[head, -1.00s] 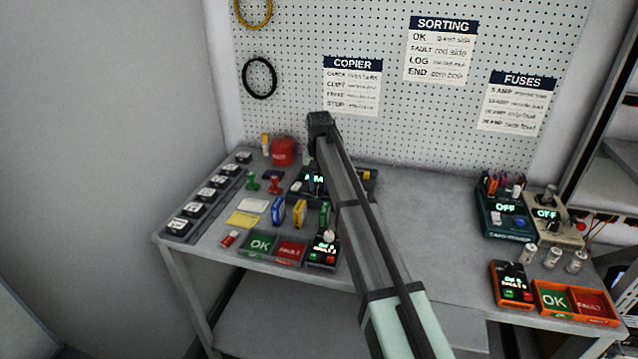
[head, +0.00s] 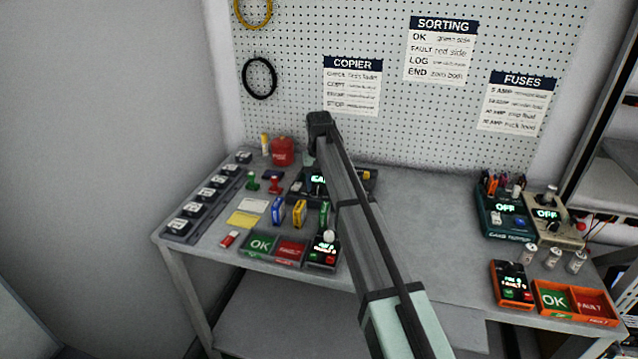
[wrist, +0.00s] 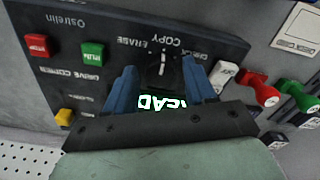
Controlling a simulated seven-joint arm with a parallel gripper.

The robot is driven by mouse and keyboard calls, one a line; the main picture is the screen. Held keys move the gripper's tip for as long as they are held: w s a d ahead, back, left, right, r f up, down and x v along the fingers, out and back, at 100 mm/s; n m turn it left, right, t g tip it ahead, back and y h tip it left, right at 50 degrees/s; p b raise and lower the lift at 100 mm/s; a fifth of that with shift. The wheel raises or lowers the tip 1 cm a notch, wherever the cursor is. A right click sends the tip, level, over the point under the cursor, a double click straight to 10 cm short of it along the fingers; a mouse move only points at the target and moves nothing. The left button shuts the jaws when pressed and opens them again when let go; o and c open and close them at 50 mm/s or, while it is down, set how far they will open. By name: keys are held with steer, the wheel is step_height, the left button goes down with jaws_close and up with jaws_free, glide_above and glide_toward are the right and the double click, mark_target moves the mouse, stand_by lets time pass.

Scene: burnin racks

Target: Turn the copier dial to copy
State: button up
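The copier (wrist: 85,50) fills much of the wrist view, upside down, with the labels ERASE, COPY and CHECK in an arc. Its black dial (wrist: 161,66) has a white pointer mark that points toward the COPY label. My gripper (wrist: 160,78) has its two blue fingers on either side of the dial. I cannot tell whether they touch it. A lit display, partly hidden by my gripper, shows letters like READ. In the head view my arm covers most of the copier (head: 297,187), and its lit display shows partly.
Red and green buttons and a yellow one sit on the copier panel. Red and green stamps (head: 276,185) stand left of the copier. Coloured cartridges (head: 299,212) and OK/FAULT trays (head: 262,246) are in front. The bench middle (head: 430,235) is clear.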

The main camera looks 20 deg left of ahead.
mark_target(319, 186)
steer(key=shift+o, duration=0.2)
steer(key=shift+r, duration=0.1)
step_height(319, 186, up, 14)
stand_by(0.6)
